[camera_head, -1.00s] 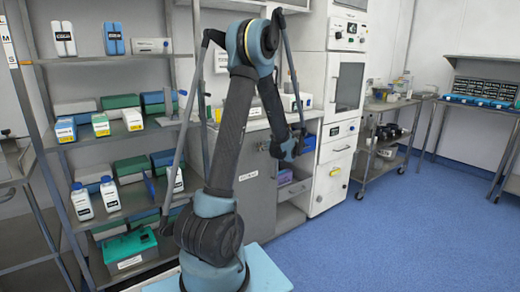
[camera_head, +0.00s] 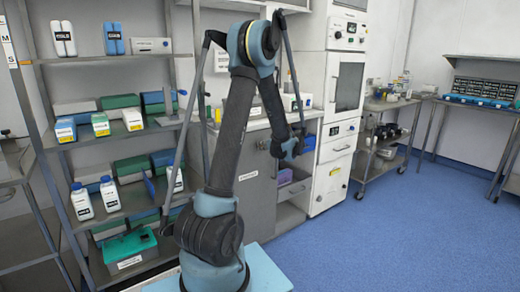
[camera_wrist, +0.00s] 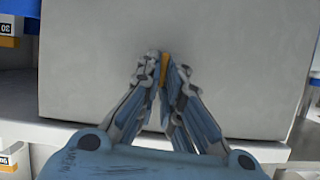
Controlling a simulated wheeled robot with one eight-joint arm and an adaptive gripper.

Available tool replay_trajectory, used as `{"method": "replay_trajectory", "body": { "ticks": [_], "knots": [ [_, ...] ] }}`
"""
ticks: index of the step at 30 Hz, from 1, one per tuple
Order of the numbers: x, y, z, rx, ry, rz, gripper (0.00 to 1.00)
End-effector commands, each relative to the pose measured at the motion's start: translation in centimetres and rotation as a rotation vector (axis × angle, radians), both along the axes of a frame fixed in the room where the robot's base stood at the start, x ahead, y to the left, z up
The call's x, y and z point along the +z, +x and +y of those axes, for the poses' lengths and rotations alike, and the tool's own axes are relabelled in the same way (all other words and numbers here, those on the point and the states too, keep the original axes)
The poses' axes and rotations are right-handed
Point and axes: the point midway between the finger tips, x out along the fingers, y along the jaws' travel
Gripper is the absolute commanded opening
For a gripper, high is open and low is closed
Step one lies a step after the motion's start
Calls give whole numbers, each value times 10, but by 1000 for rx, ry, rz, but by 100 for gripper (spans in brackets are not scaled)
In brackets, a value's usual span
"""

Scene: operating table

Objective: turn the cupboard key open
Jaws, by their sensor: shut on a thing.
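The grey cupboard door (camera_head: 258,205) stands below the counter behind my arm, with a small label on its front. It also fills the middle of the wrist view as a plain pale panel (camera_wrist: 90,65). The key (camera_wrist: 164,68) shows as a small brass-yellow piece between my fingertips, standing nearly upright in the wrist view. My gripper (camera_wrist: 162,78) is shut on it, close to the door face. In the head view my gripper (camera_head: 272,146) is at the upper right part of the door, and the key cannot be made out. The door looks shut. The keyhole is hidden.
A steel rack (camera_head: 95,150) with bottles and boxes stands at the left. The blue floor (camera_head: 400,240) at the right is clear.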

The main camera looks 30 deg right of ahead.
Motion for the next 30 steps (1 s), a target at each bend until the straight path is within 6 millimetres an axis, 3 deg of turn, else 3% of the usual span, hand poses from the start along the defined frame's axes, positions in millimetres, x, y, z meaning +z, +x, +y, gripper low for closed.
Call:
{"method": "replay_trajectory", "body": {
  "ticks": [30],
  "knots": [
    [-7, 1, -12, 0, 887, 71, 0]
  ]
}}
